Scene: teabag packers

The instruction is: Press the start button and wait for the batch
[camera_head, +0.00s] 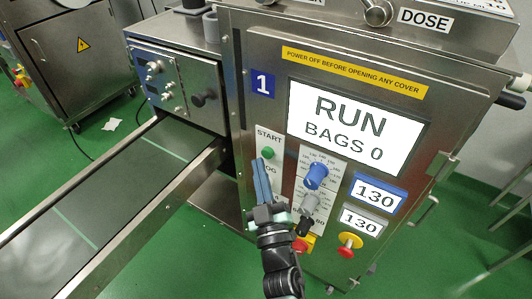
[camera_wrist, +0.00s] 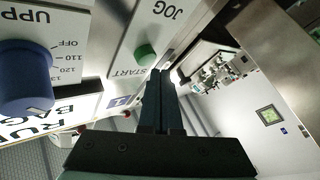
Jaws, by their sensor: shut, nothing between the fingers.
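The green start button (camera_head: 267,153) sits under the word START on the left of the machine's front panel. The display (camera_head: 354,127) above and to the right reads RUN, BAGS 0. My gripper (camera_head: 260,165) is shut and empty, its fingertips pointing up just below the start button. In the wrist view the start button (camera_wrist: 146,55) is at the top middle, and my gripper's closed fingers (camera_wrist: 158,80) end close beside it. I cannot tell whether the tips touch it. The JOG label is partly hidden by my fingers in the head view.
A red emergency button (camera_head: 346,251) is at the lower right. A conveyor (camera_head: 115,185) runs along the left. Green floor is clear at the lower right.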

